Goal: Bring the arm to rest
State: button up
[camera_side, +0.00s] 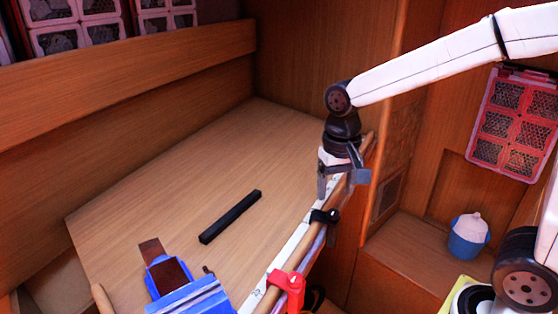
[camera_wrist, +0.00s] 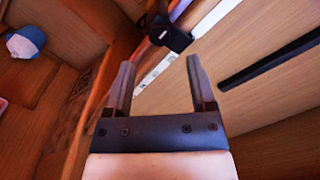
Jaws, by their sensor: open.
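My gripper (camera_side: 341,184) hangs from my white arm above the right edge of the wooden table (camera_side: 130,215). Its two fingers are apart with nothing between them. In the wrist view my gripper (camera_wrist: 158,75) is also open and empty, with a pale strip and the wooden surface beyond it. A black bar (camera_side: 230,216) lies on the table to the left of my gripper, apart from it. The bar also shows at the right of the wrist view (camera_wrist: 272,66).
A black clamp (camera_side: 323,216) and a red clamp (camera_side: 288,284) sit along the table's right edge. A blue vise-like tool (camera_side: 185,287) stands at the front. The middle of the table is mostly clear.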

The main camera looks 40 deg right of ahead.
aim_at(333, 212)
jog(key=shift+f, duration=2.7)
jog(key=shift+r, duration=0.15)
notch_tip(333, 212, up, 7)
jog(key=shift+r, duration=0.15)
notch_tip(333, 212, down, 8)
jog(key=shift+r, duration=0.25)
jog(key=shift+n, duration=8.7)
